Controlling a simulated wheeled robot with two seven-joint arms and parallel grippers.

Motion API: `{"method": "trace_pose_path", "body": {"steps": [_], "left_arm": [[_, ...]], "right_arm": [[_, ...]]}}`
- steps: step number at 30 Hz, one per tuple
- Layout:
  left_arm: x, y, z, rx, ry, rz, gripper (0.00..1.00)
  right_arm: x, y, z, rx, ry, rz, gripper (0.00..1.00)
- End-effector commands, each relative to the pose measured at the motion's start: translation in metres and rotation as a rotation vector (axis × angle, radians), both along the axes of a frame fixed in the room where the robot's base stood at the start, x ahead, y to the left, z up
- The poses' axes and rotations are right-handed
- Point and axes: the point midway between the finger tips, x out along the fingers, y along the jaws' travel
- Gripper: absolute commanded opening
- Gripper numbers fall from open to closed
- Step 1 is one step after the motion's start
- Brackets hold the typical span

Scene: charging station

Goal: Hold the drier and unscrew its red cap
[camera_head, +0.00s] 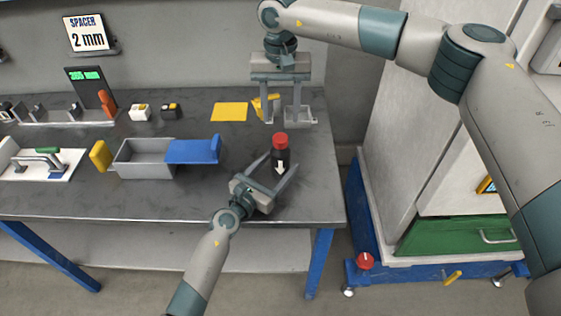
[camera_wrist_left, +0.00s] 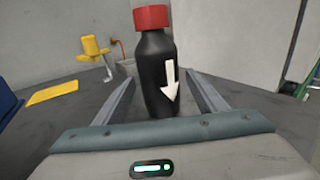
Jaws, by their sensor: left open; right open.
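The drier (camera_head: 280,160) is a black bottle with a white down arrow, standing upright on the table near its right end. Its red cap (camera_head: 279,140) is on top. In the left wrist view the drier (camera_wrist_left: 152,80) stands between the fingers, with the red cap (camera_wrist_left: 151,18) above. My left gripper (camera_head: 277,171) is open, its fingers on both sides of the drier, and gaps show beside it. My right gripper (camera_head: 284,118) is open and empty, pointing down above and behind the drier, apart from the cap.
A grey bin with a blue part (camera_head: 192,150) stands left of the drier. A yellow sheet (camera_head: 229,112), a yellow object (camera_head: 257,107) and a small grey tray (camera_head: 305,116) lie behind. A white cabinet with a green drawer (camera_head: 455,236) stands right of the table. The table's front is clear.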

Motion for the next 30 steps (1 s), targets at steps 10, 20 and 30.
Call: {"method": "trace_pose_path", "body": {"steps": [10,20,30], "left_arm": [[0.0099,-0.0068,0.0002,0.000,0.000,0.000,0.65],[0.0095,-0.0066,0.0001,0.000,0.000,0.000,0.24],[0.0094,-0.0064,-0.0001,0.000,0.000,0.000,0.00]], "right_arm": [[0.0000,0.0001,0.0001,0.000,0.000,0.000,0.47],[0.0000,0.0001,0.0001,0.000,0.000,0.000,0.47],[-0.0001,0.0001,0.0000,0.000,0.000,-0.031,0.47]]}}
